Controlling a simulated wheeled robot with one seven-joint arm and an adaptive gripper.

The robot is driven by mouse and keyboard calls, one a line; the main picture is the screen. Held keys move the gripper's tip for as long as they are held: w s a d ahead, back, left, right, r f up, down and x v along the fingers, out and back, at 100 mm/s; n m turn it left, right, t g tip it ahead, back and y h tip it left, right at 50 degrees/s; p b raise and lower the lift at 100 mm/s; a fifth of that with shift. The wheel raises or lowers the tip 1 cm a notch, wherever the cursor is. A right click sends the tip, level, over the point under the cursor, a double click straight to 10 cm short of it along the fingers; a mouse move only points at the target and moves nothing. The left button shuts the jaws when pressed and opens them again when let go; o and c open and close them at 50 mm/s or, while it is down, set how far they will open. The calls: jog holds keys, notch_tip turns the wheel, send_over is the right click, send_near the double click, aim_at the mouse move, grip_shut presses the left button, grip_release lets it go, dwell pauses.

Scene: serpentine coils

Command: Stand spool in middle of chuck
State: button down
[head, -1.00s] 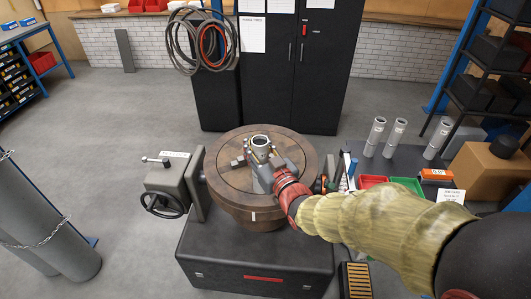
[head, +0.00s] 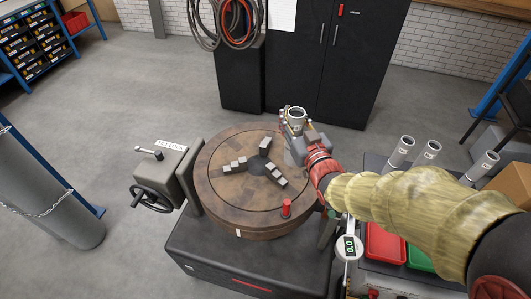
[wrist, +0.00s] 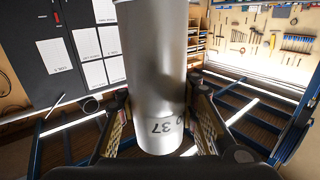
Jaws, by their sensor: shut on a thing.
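The spool (head: 296,116) is a grey metal tube with a wider rim and an open top. My gripper (head: 301,139) is shut around its side and holds it roughly upright at the back right edge of the chuck. In the wrist view the spool (wrist: 155,70) stands between the two fingers, with a "37" mark near its lower end. The chuck (head: 222,189) is a round brown table with three grey stepped jaws around a dark centre. The middle of the chuck is bare. Whether the spool's foot touches anything is hidden.
A red peg (head: 286,208) stands at the chuck's front right rim. A grey box with a handwheel (head: 158,180) is at the left. Several similar tubes (head: 428,153) stand on the right bench, near red (head: 386,241) and green bins. A black cabinet (head: 345,60) is behind.

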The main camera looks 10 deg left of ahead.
jog(key=w+a+f+b, duration=0.2)
jog(key=w+a+f, duration=0.5)
jog(key=a+f, duration=0.5)
jog(key=shift+w+f, duration=0.15)
jog(key=shift+f, duration=0.2)
jog(key=shift+f, duration=0.15)
jog(key=c, duration=1.3)
grip_release()
jog(key=shift+o, duration=0.2)
jog(key=shift+d, duration=0.1)
